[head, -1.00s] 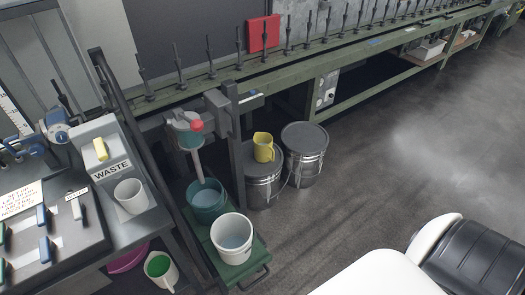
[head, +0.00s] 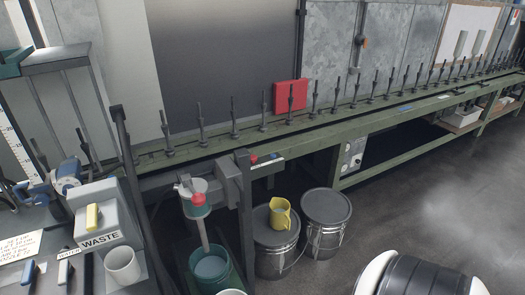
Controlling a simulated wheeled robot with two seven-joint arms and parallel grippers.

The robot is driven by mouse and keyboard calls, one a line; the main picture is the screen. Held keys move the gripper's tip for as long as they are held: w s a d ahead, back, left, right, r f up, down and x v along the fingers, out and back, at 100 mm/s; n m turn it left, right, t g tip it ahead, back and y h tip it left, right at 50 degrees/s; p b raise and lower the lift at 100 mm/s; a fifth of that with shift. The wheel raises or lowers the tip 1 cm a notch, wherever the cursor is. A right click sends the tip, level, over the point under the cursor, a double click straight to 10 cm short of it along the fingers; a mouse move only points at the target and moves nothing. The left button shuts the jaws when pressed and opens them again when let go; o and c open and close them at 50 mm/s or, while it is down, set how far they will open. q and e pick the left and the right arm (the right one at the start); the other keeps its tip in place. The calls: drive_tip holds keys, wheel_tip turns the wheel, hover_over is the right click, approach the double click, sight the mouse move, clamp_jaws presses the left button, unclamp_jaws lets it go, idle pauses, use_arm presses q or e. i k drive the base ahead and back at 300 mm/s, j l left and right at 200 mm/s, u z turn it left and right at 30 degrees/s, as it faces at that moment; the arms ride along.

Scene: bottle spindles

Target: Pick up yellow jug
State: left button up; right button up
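The yellow jug (head: 280,214) stands upright on the lid of a dark lidded drum (head: 274,250), right of a grey upright post. Its top is open and its handle is toward the right. Neither gripper shows in the head view. A white and black part of my own body is at the bottom right, well apart from the jug.
A second lidded drum (head: 325,222) stands close right of the jug's drum. A green bench (head: 385,150) with a row of spindles runs behind. A green bucket (head: 210,268) and a white cup (head: 122,266) are at the left. The floor (head: 425,210) at right is clear.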

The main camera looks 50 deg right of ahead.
sight(280, 208)
drive_tip(key=l+u, duration=0.1)
drive_tip(key=l, duration=0.4)
drive_tip(key=l+u, duration=0.1)
drive_tip(key=l, duration=0.45)
drive_tip(key=k+l+u, duration=0.1)
drive_tip(key=l, duration=0.4)
drive_tip(key=k+l+u, duration=0.1)
drive_tip(key=l, duration=0.4)
drive_tip(key=k+l+u, duration=0.1)
drive_tip(key=l, duration=0.4)
